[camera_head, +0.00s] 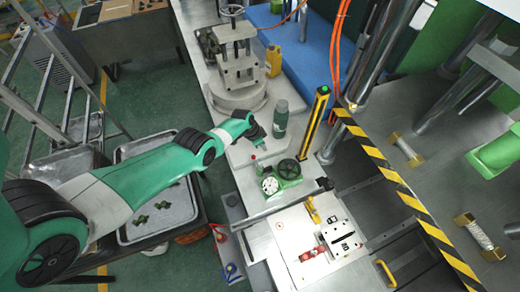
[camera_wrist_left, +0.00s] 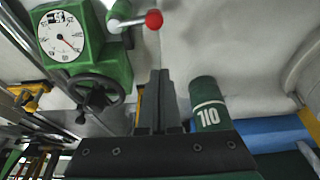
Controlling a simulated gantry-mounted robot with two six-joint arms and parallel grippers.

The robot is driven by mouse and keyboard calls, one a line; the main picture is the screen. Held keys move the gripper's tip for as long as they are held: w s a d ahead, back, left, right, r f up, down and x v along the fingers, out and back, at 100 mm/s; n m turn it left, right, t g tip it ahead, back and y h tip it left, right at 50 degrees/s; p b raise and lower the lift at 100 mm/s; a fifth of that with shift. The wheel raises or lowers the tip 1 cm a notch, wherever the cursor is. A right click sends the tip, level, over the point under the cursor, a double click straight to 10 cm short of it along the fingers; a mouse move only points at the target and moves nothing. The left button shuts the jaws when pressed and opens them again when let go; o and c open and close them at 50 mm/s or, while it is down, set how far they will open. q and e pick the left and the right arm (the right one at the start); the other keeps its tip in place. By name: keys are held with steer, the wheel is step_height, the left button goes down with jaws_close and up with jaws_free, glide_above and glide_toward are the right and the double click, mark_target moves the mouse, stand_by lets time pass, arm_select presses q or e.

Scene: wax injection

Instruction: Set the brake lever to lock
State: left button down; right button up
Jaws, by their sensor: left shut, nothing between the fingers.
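A lever with a red ball knob (camera_head: 253,158) stands beside a green valve unit (camera_head: 286,168) with a white dial and dark handwheel. In the left wrist view the red-knobbed lever (camera_wrist_left: 153,19) is at the top, and the green unit (camera_wrist_left: 88,40) is upper left. The lever's metal arm runs left from the knob toward the unit. My left gripper (camera_head: 258,138) is just above the knob in the head picture; in the wrist view its fingers (camera_wrist_left: 160,74) are together, empty and apart from the knob. Lock markings cannot be made out. My right gripper is out of view.
A dark green bottle (camera_head: 281,119) marked 110 (camera_wrist_left: 208,116) stands close right of my left gripper. A yellow-and-black post (camera_head: 315,122) stands further right. A grey clamp fixture (camera_head: 238,65) is behind, and a white plate (camera_head: 310,245) with small fittings is in front.

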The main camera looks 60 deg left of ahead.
arm_select(q)
steer(key=b+x, duration=0.3)
steer(key=x, duration=0.1)
steer(key=shift+s, duration=0.15)
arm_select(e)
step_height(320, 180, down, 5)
arm_select(q)
steer(key=s+p, duration=0.2)
steer(key=p, duration=0.1)
steer(key=s+p, duration=0.1)
steer(key=s, duration=0.1)
steer(key=shift+r, duration=0.3)
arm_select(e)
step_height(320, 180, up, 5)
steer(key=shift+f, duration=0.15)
arm_select(q)
steer(key=shift+s+p, duration=0.1)
steer(key=shift+p, duration=0.2)
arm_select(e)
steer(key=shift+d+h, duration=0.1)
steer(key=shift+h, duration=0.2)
